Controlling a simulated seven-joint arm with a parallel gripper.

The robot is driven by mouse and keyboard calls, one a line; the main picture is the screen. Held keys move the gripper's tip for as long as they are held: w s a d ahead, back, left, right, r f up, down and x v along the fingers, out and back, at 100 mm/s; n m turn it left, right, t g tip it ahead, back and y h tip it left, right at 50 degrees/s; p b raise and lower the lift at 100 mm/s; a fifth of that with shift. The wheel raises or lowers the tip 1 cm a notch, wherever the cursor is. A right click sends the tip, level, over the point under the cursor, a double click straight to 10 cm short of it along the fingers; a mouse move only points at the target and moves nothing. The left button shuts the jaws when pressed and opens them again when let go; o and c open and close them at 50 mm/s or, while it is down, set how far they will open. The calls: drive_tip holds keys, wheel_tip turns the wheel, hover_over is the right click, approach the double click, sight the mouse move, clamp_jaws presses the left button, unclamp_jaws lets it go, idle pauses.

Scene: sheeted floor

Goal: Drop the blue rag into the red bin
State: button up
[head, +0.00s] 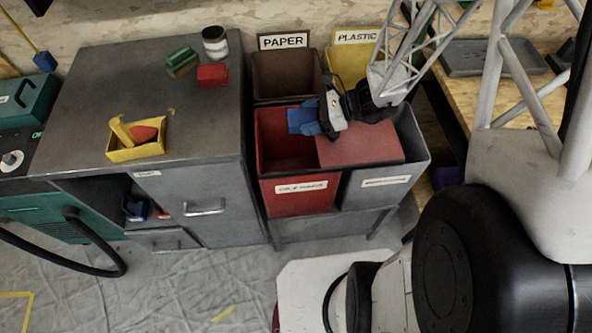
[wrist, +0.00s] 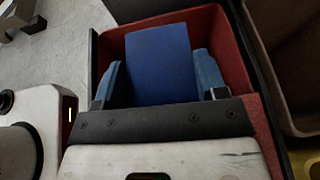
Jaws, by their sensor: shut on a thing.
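The blue rag (wrist: 160,62) is a flat blue piece between the two blue fingers of my gripper (wrist: 163,80) in the wrist view. My gripper is shut on it. In the head view the rag (head: 299,120) and my gripper (head: 318,122) are over the opening of the red bin (head: 300,200). The bin's red inner walls (wrist: 225,40) surround the rag in the wrist view. How deep the rag hangs is hard to tell. A red lid-like panel (head: 362,150) lies to the right of the opening.
A brown paper bin (head: 287,76) and a yellow plastic bin (head: 352,65) stand behind. A grey bin (head: 385,187) is at the right. A grey cabinet (head: 110,75) at the left bears a yellow tray (head: 137,153), a red block (head: 212,75) and a can (head: 215,43).

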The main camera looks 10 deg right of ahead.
drive_tip(key=shift+f, duration=0.2)
drive_tip(key=o, duration=1)
drive_tip(key=shift+d, duration=0.15)
drive_tip(key=shift+v, duration=3.75)
drive_tip(key=shift+r, duration=0.1)
